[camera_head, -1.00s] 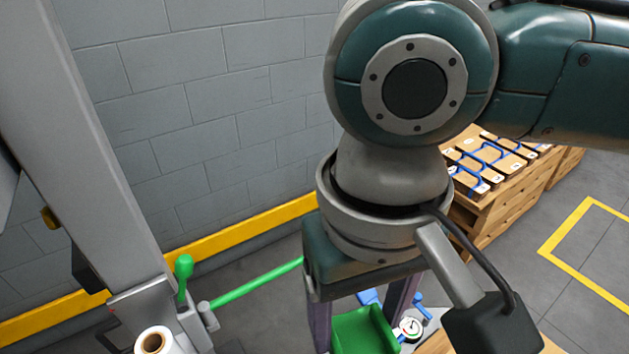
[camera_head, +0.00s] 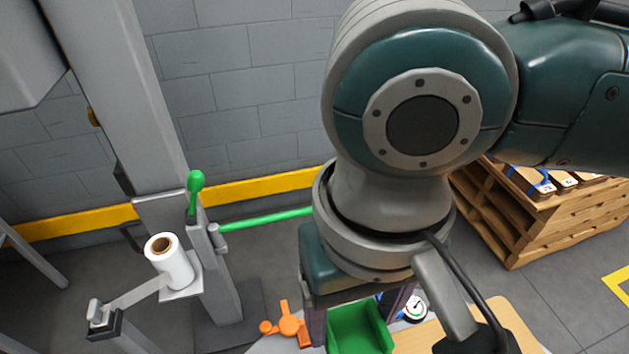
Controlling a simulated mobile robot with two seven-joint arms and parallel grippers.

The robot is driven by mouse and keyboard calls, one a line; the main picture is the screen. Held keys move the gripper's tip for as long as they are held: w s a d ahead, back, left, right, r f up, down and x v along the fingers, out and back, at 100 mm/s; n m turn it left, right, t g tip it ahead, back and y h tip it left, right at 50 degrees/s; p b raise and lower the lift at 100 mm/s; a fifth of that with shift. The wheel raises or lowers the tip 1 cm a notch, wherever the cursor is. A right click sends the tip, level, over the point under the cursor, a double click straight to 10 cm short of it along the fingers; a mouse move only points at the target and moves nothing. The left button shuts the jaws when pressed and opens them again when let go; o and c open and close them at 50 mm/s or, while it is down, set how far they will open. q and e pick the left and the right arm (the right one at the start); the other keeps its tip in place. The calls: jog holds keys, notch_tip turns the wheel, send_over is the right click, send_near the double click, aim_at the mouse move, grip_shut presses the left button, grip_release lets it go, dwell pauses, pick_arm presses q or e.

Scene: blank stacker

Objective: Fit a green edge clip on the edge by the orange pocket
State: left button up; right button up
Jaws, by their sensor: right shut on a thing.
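My right gripper (camera_head: 356,318) hangs at the bottom middle, below the big teal and grey wrist of my right arm. My left gripper is out of view.
An orange three-armed knob (camera_head: 288,325) and a round dial (camera_head: 415,308) lie close to the gripper. A wooden board (camera_head: 425,338) lies below right. A white roll (camera_head: 168,262) on a stand with a green-knobbed lever (camera_head: 195,183) is at left. A wooden pallet stack (camera_head: 535,220) stands right.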

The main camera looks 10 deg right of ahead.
aim_at(352, 329)
jog(key=shift+f+b, duration=1.95)
jog(key=shift+b, duration=0.1)
jog(key=shift+f+b, duration=0.75)
jog(key=shift+f, duration=1.5)
jog(key=shift+f, duration=0.2)
jog(key=o, duration=1.1)
jog(key=shift+o, duration=0.9)
jog(key=shift+r, duration=0.1)
